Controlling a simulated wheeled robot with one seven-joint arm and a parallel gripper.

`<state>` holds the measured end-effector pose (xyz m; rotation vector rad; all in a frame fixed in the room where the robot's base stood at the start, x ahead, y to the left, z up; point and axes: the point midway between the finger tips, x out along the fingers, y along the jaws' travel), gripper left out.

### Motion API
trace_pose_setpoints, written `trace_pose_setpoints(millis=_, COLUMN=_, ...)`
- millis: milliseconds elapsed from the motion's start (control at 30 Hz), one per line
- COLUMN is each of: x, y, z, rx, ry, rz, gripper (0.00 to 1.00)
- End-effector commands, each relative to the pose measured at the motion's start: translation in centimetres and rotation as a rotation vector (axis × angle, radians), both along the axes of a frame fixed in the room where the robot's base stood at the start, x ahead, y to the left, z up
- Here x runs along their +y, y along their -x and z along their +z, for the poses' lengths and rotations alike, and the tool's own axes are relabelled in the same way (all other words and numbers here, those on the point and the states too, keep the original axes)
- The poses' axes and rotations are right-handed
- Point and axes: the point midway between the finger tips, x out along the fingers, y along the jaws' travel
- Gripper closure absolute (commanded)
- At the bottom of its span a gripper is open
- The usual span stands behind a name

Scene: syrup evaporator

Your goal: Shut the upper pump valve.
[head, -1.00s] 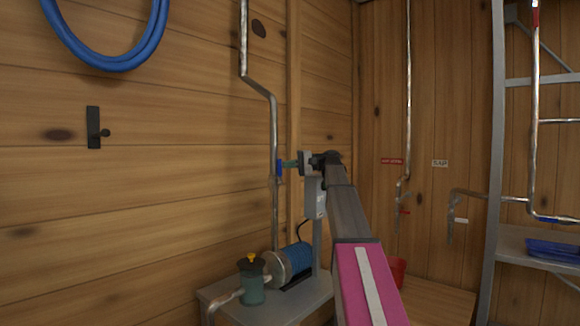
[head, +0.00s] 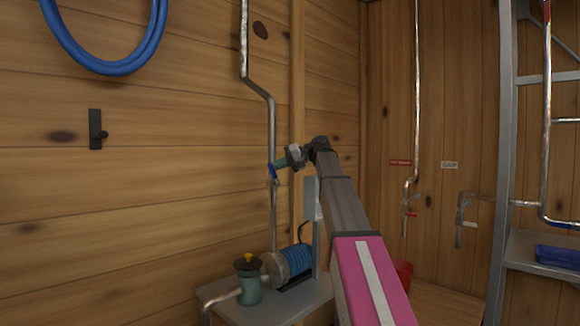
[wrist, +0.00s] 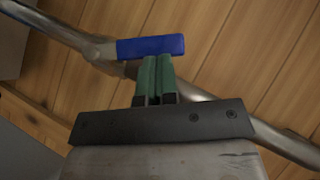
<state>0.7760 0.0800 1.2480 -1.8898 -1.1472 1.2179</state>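The upper pump valve's blue handle (head: 272,172) is on the metal pipe that rises above the pump. In the head view it lies tilted against the pipe. In the wrist view the blue handle (wrist: 150,46) crosses just beyond my fingertips, beside the pipe. My gripper (head: 279,164) reaches it from the right, tipped down to the left. Its green fingers (wrist: 155,75) are together with only a thin gap and nothing visible between them. The tips meet the handle's lower edge in the picture; I cannot tell whether they touch.
The pump (head: 288,263) with its blue motor and a green canister (head: 249,283) stand on a grey bench (head: 285,307) below. A blue hose (head: 108,68) hangs at upper left. Pipes with valves and a metal rack (head: 506,150) are at right.

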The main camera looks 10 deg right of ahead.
Motion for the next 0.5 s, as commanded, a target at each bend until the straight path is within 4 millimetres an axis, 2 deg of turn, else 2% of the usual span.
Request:
trace_pose_setpoints(millis=100, x=1.0, y=0.7, z=-0.1, rx=-0.070, ry=0.090, rz=0.000, gripper=1.00)
trace_pose_setpoints(millis=500, x=3.2, y=2.4, z=-1.4, rx=-0.301, ry=0.392, rz=0.001, gripper=1.00)
